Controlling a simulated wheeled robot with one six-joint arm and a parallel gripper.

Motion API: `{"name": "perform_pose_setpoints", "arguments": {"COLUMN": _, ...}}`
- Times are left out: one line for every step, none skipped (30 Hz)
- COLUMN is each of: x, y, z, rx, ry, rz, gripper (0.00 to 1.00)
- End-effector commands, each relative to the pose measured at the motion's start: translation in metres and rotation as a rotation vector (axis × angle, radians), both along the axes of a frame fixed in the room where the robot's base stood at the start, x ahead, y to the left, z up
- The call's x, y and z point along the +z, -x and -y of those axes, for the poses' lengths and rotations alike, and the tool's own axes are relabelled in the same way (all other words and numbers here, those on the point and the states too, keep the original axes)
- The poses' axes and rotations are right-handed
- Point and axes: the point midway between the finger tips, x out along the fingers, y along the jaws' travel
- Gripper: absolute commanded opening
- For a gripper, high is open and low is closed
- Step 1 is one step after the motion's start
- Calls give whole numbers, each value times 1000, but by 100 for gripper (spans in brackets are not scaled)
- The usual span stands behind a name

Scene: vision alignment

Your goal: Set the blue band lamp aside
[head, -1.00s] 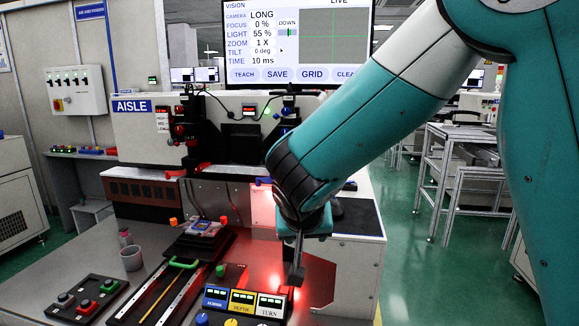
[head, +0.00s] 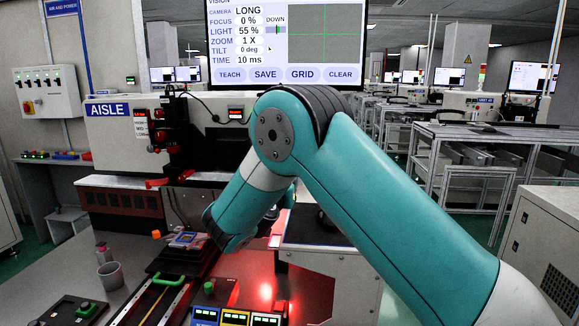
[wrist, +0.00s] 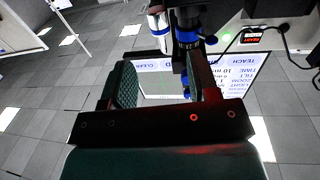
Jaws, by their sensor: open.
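In the wrist view my gripper (wrist: 160,82) shows its two dark fingers apart, with no object seen held between them. Past the fingertips, at the top, is a dark upright cylinder with blue bands (wrist: 187,38), partly covered by the right finger. A pale cylinder with blue rings (wrist: 157,24) is beside it, to the left. I cannot tell which of these is the blue band lamp. In the head view my arm hides the middle of the machine, and neither blue-banded cylinder nor the fingers can be made out.
A cup (head: 111,275), a green-handled slide fixture (head: 168,279) and labelled button boxes (head: 236,318) are on the bench. A black cable (wrist: 243,38) hangs near the cylinders in the wrist view.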

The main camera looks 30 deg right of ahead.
Motion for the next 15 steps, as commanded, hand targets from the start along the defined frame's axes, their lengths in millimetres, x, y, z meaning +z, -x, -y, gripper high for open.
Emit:
{"name": "perform_pose_setpoints", "arguments": {"x": 4, "y": -9, "z": 10, "rx": -5, "ry": 0, "rz": 0, "gripper": 55}}
{"name": "perform_pose_setpoints", "arguments": {"x": 4, "y": -14, "z": 14, "rx": -4, "ry": -1, "rz": 0, "gripper": 55}}
{"name": "perform_pose_setpoints", "arguments": {"x": 4, "y": -21, "z": 20, "rx": -5, "ry": 1, "rz": -1, "gripper": 55}}
{"name": "perform_pose_setpoints", "arguments": {"x": 4, "y": -26, "z": 24, "rx": -4, "ry": -1, "rz": 1, "gripper": 55}}
{"name": "perform_pose_setpoints", "arguments": {"x": 3, "y": -31, "z": 28, "rx": -4, "ry": 0, "rz": 0, "gripper": 55}}
{"name": "perform_pose_setpoints", "arguments": {"x": 3, "y": -36, "z": 33, "rx": -4, "ry": -1, "rz": -1, "gripper": 55}}
{"name": "perform_pose_setpoints", "arguments": {"x": 3, "y": -41, "z": 37, "rx": -4, "ry": -1, "rz": 0, "gripper": 55}}
{"name": "perform_pose_setpoints", "arguments": {"x": 3, "y": -44, "z": 40, "rx": -4, "ry": 1, "rz": -1, "gripper": 55}}
{"name": "perform_pose_setpoints", "arguments": {"x": 2, "y": -49, "z": 43, "rx": -2, "ry": -1, "rz": -1, "gripper": 55}}
{"name": "perform_pose_setpoints", "arguments": {"x": 2, "y": -52, "z": 46, "rx": -2, "ry": -1, "rz": -1, "gripper": 55}}
{"name": "perform_pose_setpoints", "arguments": {"x": 2, "y": -55, "z": 48, "rx": -2, "ry": 1, "rz": -1, "gripper": 55}}
{"name": "perform_pose_setpoints", "arguments": {"x": 1, "y": -58, "z": 51, "rx": -2, "ry": 0, "rz": -1, "gripper": 55}}
{"name": "perform_pose_setpoints", "arguments": {"x": 1, "y": -60, "z": 52, "rx": -1, "ry": -1, "rz": -1, "gripper": 55}}
{"name": "perform_pose_setpoints", "arguments": {"x": 1, "y": -61, "z": 53, "rx": -1, "ry": 0, "rz": -1, "gripper": 55}}
{"name": "perform_pose_setpoints", "arguments": {"x": 1, "y": -63, "z": 55, "rx": -1, "ry": 1, "rz": -2, "gripper": 55}}
